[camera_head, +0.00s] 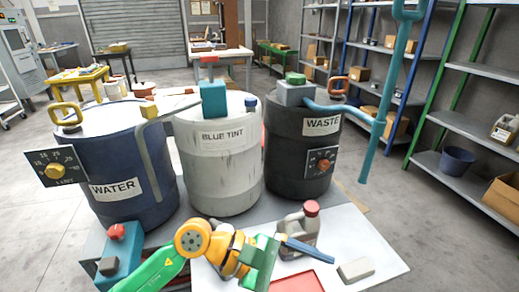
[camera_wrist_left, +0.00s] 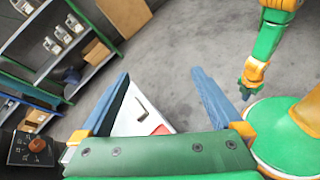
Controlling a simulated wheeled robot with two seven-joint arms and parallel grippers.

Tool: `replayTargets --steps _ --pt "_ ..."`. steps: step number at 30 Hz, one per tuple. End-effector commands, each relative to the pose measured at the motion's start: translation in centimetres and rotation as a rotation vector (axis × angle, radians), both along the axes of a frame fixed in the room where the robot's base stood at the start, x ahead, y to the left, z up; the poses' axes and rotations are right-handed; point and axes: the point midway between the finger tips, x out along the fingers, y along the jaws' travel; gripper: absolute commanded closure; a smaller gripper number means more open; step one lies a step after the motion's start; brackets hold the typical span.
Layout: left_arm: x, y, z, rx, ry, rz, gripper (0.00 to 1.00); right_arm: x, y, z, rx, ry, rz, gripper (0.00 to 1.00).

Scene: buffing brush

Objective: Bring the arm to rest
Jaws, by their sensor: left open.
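My left arm comes in from the lower left in the head view. Its left gripper (camera_head: 308,249) is over the white table (camera_head: 352,232), pointing right, in front of a grey bottle with a red cap (camera_head: 298,229). In the left wrist view the left gripper's blue fingers (camera_wrist_left: 161,74) stand wide apart with nothing held between them. My right gripper (camera_wrist_left: 247,92) shows small at the upper right of that view, and its jaw state cannot be made out. The right gripper is not in the head view.
Behind the left arm stand the WATER drum (camera_head: 122,163), BLUE TINT drum (camera_head: 217,172) and WASTE drum (camera_head: 297,158). A red tray (camera_head: 297,282) and a grey block (camera_head: 355,270) lie on the table.

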Motion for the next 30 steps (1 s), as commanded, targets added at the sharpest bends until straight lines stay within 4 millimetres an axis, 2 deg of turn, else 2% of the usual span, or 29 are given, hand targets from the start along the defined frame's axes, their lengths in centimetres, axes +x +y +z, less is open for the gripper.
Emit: replayTargets --steps 2,3,4,5,6,7,8,9,10,11,12,14,15,18,21,24,28,30 --pt "-0.4 -1.7 4.7 -0.291 0.228 0.11 0.0 0.0 0.0 0.0 0.0 0.001 0.0 1.0" --pt "0.4 -1.6 8.0 -0.482 0.403 0.191 0.0 -0.1 0.0 0.0 0.0 0.001 0.0 1.0" --pt "1.6 -0.7 10.3 -0.635 0.556 0.263 0.0 -0.1 0.0 0.0 0.0 0.001 0.0 1.0" --pt "3.2 0.8 12.3 -0.795 0.728 0.342 0.0 -0.1 0.0 0.0 0.0 0.001 0.0 1.0" --pt "5.9 3.9 13.6 -1.006 0.972 0.453 0.0 -0.1 0.0 0.0 0.0 0.002 0.0 1.0" --pt "8.0 6.5 13.6 -1.15 1.15 0.535 0.0 -0.1 0.0 0.0 0.0 0.002 0.0 1.0" --pt "9.7 9.1 12.8 -1.28 1.318 0.613 0.0 -0.1 0.0 0.0 0.0 0.002 0.0 1.0" --pt "11.5 12.5 10.7 -1.437 1.528 0.713 0.0 -0.1 0.0 0.0 0.0 0.002 0.0 1.0" --pt "12.5 14.8 8.6 -1.548 1.677 0.788 0.0 -0.1 0.0 0.0 -0.001 0.003 0.0 1.0" --pt "13.0 16.9 6.2 -1.651 1.814 0.862 0.0 -0.1 0.0 0.0 -0.001 0.003 0.0 1.0" --pt "13.0 19.3 2.8 -1.778 1.986 0.96 0.0 -0.1 0.0 0.0 -0.001 0.003 0.0 1.0" --pt "12.0 22.0 -2.3 -1.945 2.205 1.103 0.0 -0.2 0.0 0.0 -0.001 0.003 0.0 1.0" --pt "10.8 23.2 -5.3 1.826 -2.08 -1.071 0.0 -0.2 0.0 0.0 -0.001 0.003 0.0 1.0" --pt "7.0 25.0 -11.3 1.592 -1.816 -1.006 0.0 -0.2 0.0 0.0 -0.001 0.004 0.0 1.0" --pt "2.7 25.8 -15.5 1.415 -1.596 -0.962 0.0 -0.2 0.0 0.0 -0.001 0.004 0.0 1.0" --pt "-1.7 26.0 -18.5 1.269 -1.406 -0.931 0.0 -0.2 0.0 0.0 -0.001 0.004 0.0 1.0" --pt "-7.5 25.9 -20.9 1.108 -1.181 -0.904 0.0 -0.2 0.0 0.0 -0.001 0.004 0.0 1.0" --pt "-9.8 25.7 -22.1 1.045 -1.088 -0.897 0.0 -0.2 0.0 0.0 -0.001 0.004 0.0 1.0"
